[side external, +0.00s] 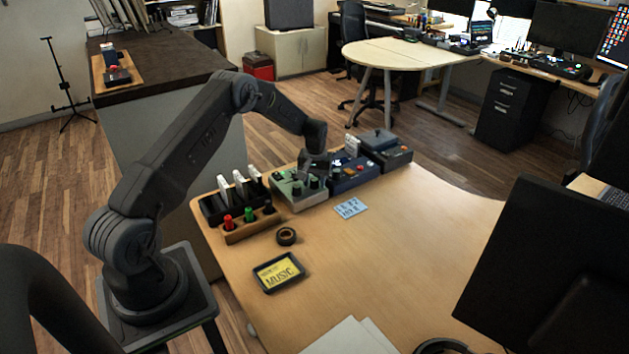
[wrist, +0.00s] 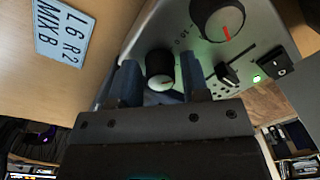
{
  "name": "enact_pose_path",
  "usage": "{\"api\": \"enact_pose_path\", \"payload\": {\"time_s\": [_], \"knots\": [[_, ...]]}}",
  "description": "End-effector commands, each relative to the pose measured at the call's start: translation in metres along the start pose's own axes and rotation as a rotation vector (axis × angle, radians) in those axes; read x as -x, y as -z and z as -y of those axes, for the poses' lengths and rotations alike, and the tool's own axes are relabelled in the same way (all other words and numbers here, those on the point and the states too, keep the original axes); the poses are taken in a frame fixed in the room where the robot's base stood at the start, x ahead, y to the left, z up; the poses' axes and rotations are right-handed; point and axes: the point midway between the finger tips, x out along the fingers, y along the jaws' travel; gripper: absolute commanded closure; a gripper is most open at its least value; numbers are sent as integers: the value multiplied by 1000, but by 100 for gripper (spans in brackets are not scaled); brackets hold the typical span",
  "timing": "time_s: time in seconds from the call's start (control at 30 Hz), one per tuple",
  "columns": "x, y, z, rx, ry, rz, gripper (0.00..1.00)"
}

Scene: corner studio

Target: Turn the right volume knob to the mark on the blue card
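The pale green-grey mixer box (side external: 300,202) stands on the wooden desk, with dark knobs on top. My gripper (side external: 313,172) is over the mixer box, pointing down. A larger knob (wrist: 212,20) with a red line is above right. I cannot tell which knob is the right one.
A blue box (side external: 352,180) and a dark box (side external: 388,158) stand right of the mixer. The desk's middle is clear.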

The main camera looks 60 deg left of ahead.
Motion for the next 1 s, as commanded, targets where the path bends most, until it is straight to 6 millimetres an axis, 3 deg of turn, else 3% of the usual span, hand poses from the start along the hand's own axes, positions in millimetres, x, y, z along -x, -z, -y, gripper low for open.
{"api": "enact_pose_path", "payload": {"time_s": [0.13,0.47,1.0], "knots": [[0,0,0,1,0,1,45],[7,0,0,1,0,0,45],[114,0,0,0,-1,-2,45]]}}
